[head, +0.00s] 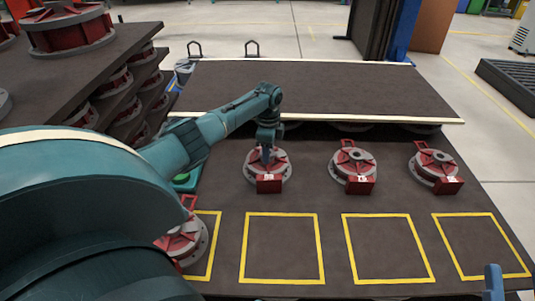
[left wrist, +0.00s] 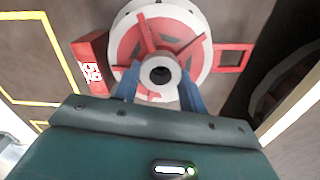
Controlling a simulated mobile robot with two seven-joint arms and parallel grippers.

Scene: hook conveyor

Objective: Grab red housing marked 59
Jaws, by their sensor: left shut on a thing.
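My left gripper (head: 267,152) reaches down onto the left one of three red and grey housings in a row. In the left wrist view its blue fingers (left wrist: 160,88) are shut on the grey centre hub of this housing (left wrist: 140,45). The held housing (head: 270,184) has a red block with a white number label facing the front; the digits are too blurred to read surely. The middle housing (head: 353,185) and right housing (head: 435,182) also carry front labels, too small to read. A blue tip, seemingly my right gripper (head: 493,280), shows at the bottom right edge; its jaws are not clear.
Yellow-outlined squares (head: 283,214) lie in front of the row; the leftmost holds another housing (head: 183,243), partly hidden by my arm. A raised dark board with pale edges (head: 320,118) stands behind. A rack with more housings (head: 130,60) is at the left.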

